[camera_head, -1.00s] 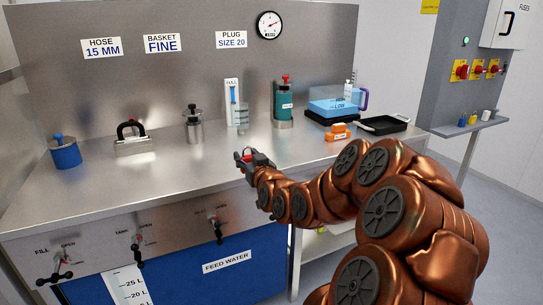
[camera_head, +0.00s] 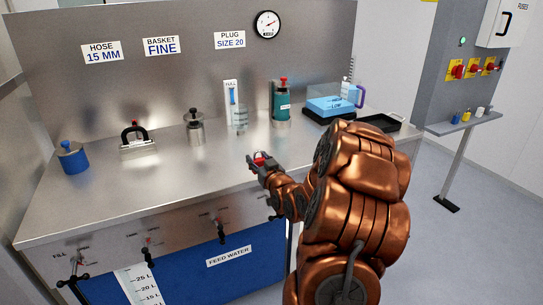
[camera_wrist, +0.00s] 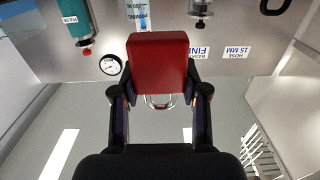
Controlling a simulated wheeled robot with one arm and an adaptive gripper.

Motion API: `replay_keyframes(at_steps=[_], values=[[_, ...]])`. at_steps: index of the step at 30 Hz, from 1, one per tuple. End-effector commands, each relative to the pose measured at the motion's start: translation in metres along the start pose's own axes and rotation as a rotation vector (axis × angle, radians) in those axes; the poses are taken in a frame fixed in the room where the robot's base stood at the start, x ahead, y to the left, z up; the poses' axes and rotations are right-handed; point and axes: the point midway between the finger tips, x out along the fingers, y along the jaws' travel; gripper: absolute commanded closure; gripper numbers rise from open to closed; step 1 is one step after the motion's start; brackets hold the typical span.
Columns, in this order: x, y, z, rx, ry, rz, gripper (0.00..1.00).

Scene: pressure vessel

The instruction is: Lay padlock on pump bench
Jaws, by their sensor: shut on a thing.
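The red padlock (camera_wrist: 158,62) fills the middle of the wrist view, with its metal shackle showing just below the body. My gripper (camera_head: 260,163) is shut on it, one finger on each side. In the head view only a small bit of red shows between the fingers. The gripper is over the front part of the steel pump bench (camera_head: 110,195), in front of the green pump. The height of the padlock above the bench top is hard to tell.
Along the back stand a blue pot (camera_head: 72,158), a black-handled device (camera_head: 137,141), a steel canister (camera_head: 195,130), a clear gauge (camera_head: 235,105) and a green cylinder (camera_head: 281,103). A black tray (camera_head: 381,123) sits right. The front left bench top is clear.

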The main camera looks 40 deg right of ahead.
Motion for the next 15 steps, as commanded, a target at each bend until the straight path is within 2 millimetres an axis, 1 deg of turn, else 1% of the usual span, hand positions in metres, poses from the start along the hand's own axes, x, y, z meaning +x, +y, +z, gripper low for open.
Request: replay_keyframes(at_steps=[1, 9, 15], values=[[0.005, 0.01, -0.001, 0.0, 0.002, 0.004, 0.94], [0.028, 0.048, 0.004, -0.003, 0.0, 0.002, 0.94], [0.038, 0.064, 0.005, -0.003, 0.003, 0.002, 0.94]])
